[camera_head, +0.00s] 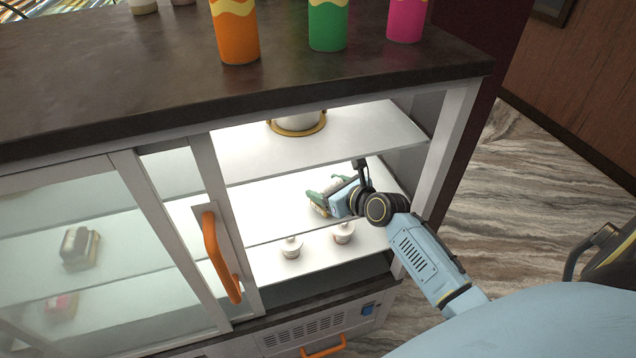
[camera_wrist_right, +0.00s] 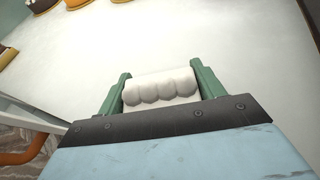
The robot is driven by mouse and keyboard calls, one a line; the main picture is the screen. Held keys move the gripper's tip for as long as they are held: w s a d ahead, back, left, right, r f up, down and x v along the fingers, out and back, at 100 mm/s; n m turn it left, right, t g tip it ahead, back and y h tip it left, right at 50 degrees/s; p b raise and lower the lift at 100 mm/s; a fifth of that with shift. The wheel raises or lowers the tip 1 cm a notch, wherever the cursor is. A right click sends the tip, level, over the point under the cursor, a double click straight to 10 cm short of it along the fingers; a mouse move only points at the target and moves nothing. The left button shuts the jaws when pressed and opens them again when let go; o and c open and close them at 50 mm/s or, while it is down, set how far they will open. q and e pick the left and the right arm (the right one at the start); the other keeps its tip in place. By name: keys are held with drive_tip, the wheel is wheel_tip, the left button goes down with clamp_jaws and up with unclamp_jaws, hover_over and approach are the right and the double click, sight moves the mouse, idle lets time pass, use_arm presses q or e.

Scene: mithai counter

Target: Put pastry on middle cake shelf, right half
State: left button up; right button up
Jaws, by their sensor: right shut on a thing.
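My right gripper (camera_head: 322,198) reaches into the lit case through the open right side, over the right half of the middle shelf (camera_head: 265,208). Its green fingers are shut on a white, ridged pastry, which shows clearly between the fingertips in the right wrist view (camera_wrist_right: 160,88). The pale shelf surface lies beyond the pastry; I cannot tell whether the pastry touches it. In the head view the pastry is mostly hidden by the gripper. My left gripper is not in view.
The upper shelf (camera_head: 370,135) holds a white item on a gold-rimmed base (camera_head: 297,125). Two small white-topped cups (camera_head: 291,248) stand on the lower shelf. An orange-handled sliding door (camera_head: 222,258) bounds the opening on the left. Bright cups (camera_head: 235,32) stand on the countertop.

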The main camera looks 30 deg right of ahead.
sight(325, 183)
drive_tip(key=w, duration=0.3)
drive_tip(key=shift+a+b, duration=0.25)
drive_tip(key=shift+b, duration=0.1)
drive_tip(key=shift+w+f, duration=0.25)
drive_tip(key=shift+w, duration=0.1)
drive_tip(key=shift+f+b, duration=0.15)
drive_tip(key=shift+b, duration=0.15)
drive_tip(key=shift+s, duration=0.1)
drive_tip(key=o, duration=1)
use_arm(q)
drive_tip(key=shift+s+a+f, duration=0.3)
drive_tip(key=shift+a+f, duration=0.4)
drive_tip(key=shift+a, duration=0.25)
